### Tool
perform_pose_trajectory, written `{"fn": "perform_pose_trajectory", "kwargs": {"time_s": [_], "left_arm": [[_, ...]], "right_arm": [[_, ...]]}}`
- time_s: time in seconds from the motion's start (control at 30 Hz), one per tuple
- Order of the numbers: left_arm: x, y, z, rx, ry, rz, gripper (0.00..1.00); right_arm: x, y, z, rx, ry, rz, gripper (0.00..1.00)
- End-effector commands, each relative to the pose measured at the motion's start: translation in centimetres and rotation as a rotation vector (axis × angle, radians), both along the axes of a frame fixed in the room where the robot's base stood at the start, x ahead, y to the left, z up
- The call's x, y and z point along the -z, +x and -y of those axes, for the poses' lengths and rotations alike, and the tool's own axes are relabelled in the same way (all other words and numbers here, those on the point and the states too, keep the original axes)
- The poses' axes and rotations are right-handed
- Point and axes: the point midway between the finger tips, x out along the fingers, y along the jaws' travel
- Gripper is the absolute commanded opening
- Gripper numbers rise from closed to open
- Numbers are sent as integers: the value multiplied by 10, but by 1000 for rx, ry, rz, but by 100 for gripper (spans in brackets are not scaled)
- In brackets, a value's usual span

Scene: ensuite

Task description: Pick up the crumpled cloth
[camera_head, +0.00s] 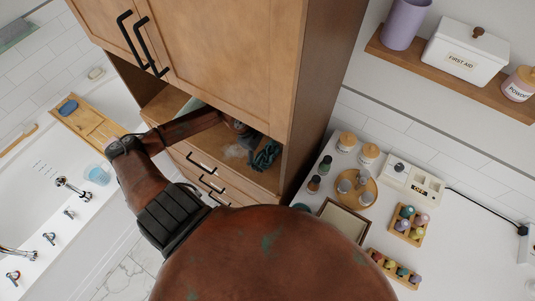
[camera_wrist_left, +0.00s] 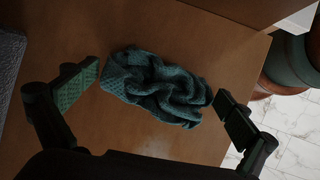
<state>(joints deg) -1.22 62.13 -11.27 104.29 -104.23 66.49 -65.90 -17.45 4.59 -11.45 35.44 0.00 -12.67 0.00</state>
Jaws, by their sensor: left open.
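The crumpled cloth, dark teal and knitted-looking, lies in the open compartment of the wooden cabinet; in the head view it is the dark bundle (camera_head: 266,155) near the compartment's right side. In the left wrist view the cloth (camera_wrist_left: 155,85) lies in a heap on the brown shelf board (camera_wrist_left: 215,50). My left arm reaches into the compartment, and my left gripper (camera_head: 243,140) is beside the cloth. In the left wrist view its open fingers appear on either side of the cloth, and nothing is held. Whether they touch it cannot be told. My right gripper is not in view.
Closed cabinet doors (camera_head: 215,45) hang above the compartment, and drawers (camera_head: 205,170) sit below. A grey textured item (camera_wrist_left: 8,70) lies at the left of the wrist view. A white counter to the right holds jars, a tray (camera_head: 344,217) and bottle racks. A bathtub (camera_head: 45,175) stands left.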

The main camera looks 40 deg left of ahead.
Motion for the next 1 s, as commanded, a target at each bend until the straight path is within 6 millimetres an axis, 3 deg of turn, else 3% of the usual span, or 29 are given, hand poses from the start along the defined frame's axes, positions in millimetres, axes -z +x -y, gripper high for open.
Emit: {"fn": "perform_pose_trajectory", "kwargs": {"time_s": [0.2, 0.6, 1.0], "left_arm": [[1, 0, 0, 0, 1, 0, 99], [1, 0, 0, 0, 1, -1, 72], [-6, 0, -1, 1, 2, 0, 72]], "right_arm": [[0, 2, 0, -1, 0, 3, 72], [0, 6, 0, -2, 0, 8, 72], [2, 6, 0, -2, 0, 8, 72]]}}
